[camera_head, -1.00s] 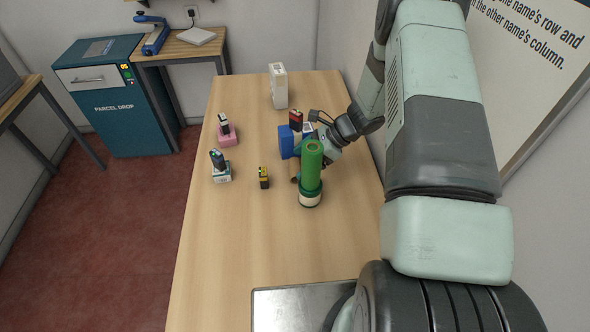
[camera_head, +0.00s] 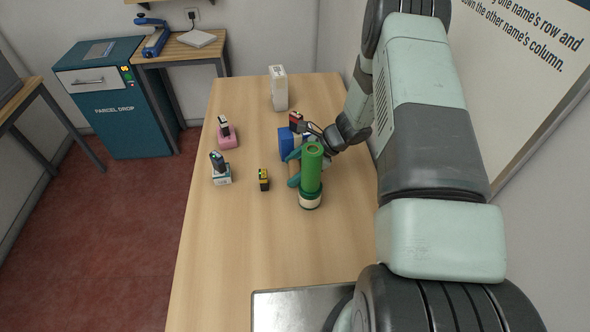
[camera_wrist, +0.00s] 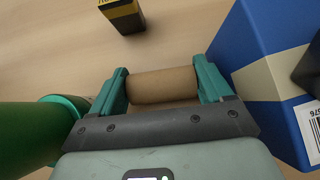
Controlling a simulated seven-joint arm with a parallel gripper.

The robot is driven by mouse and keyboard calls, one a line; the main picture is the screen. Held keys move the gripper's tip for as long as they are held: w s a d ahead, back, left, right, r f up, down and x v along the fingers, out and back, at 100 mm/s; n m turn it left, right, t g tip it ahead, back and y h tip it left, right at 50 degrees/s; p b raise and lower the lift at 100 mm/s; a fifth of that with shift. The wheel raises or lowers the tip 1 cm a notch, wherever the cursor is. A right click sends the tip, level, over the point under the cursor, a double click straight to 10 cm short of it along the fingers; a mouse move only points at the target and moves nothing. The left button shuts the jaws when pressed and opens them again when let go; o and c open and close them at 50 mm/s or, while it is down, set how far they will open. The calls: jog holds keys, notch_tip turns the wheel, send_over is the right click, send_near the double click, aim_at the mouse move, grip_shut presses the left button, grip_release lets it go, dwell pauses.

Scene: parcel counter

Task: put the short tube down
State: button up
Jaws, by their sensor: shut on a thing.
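The short tube (camera_wrist: 162,84), plain brown cardboard, lies crosswise between the two teal fingers of my gripper (camera_wrist: 163,80) in the wrist view. My gripper is shut on it, one finger at each end. In the head view the short tube (camera_head: 294,168) shows just left of the tall green tube, partly hidden, with my gripper (camera_head: 293,169) around it. It is over the wooden table (camera_head: 230,270); whether it touches the top I cannot tell.
The green tube (camera_head: 312,170) stands close on one side and the blue box (camera_head: 286,141) on the other. A black-and-yellow box (camera_head: 263,180) is nearby. The near table is clear.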

aim_at(295, 168)
notch_tip(295, 168, up, 17)
jog(key=w+d+m+t, duration=0.2)
jog(key=w+d+m, duration=0.15)
jog(key=w, duration=0.65)
jog(key=w+a+f+m+t+h, duration=0.3)
jog(key=w+a+m+t+h, duration=0.1)
jog(key=w+a+m, duration=0.3)
jog(key=w+a+f+m+t+h, duration=0.3)
jog(key=w+a+f+m+h, duration=0.15)
jog(key=w+m, duration=0.3)
jog(key=shift+h, duration=0.25)
jog(key=f, duration=0.6)
jog(key=a+f, duration=0.1)
jog(key=f, duration=0.2)
jog(key=shift+w+f, duration=0.15)
jog(key=shift+w, duration=0.05)
